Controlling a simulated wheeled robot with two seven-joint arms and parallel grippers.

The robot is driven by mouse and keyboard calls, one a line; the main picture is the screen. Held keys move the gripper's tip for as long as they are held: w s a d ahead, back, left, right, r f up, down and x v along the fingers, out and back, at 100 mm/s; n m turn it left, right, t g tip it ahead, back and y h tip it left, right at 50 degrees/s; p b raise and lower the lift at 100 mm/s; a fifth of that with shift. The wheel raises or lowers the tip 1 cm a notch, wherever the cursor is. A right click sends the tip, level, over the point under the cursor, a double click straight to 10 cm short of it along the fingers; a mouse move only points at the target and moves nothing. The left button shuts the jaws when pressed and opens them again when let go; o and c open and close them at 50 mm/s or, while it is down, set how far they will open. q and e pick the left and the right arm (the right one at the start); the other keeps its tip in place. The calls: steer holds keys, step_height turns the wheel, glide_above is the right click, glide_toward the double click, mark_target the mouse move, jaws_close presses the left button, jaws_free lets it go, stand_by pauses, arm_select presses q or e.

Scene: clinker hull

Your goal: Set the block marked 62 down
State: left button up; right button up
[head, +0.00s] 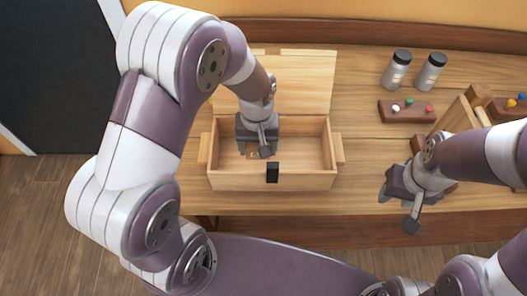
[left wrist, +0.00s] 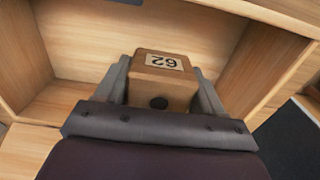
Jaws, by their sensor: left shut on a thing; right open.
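The block marked 62 (left wrist: 161,84) is a brown wooden block with a pale label and a dark round hole, seen in the left wrist view. My left gripper (left wrist: 163,92) is shut on it, with a finger on each side. In the head view my left gripper (head: 262,150) reaches down into the open wooden box (head: 222,182), and the block is mostly hidden there. I cannot tell whether the block touches the box floor. My right gripper (head: 397,208) is open and empty, right of the box near the table's front edge.
The box's lid (head: 300,82) stands open at the back, and a black latch (head: 272,172) is on its front. Two jars (head: 397,72) and a rack with coloured pegs (head: 405,111) stand to the right. The box floor beside the gripper is clear.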

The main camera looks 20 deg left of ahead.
mark_target(260, 162)
arm_select(q)
steer(key=f, duration=0.4)
steer(key=shift+w+d+f, duration=0.25)
steer(key=shift+w+a+f, duration=0.1)
steer(key=shift+w+f, duration=0.05)
steer(key=shift+f, duration=0.05)
steer(key=shift+s+r, duration=0.1)
steer(key=shift+s, duration=0.2)
steer(key=o, duration=1.1)
steer(key=shift+w+f, duration=0.2)
steer(key=shift+r, duration=0.1)
step_height(260, 162, up, 12)
steer(key=s+a+f+m+t, duration=0.1)
steer(key=s+a+m, duration=0.2)
steer(key=s, duration=0.5)
steer(key=shift+a, duration=0.75)
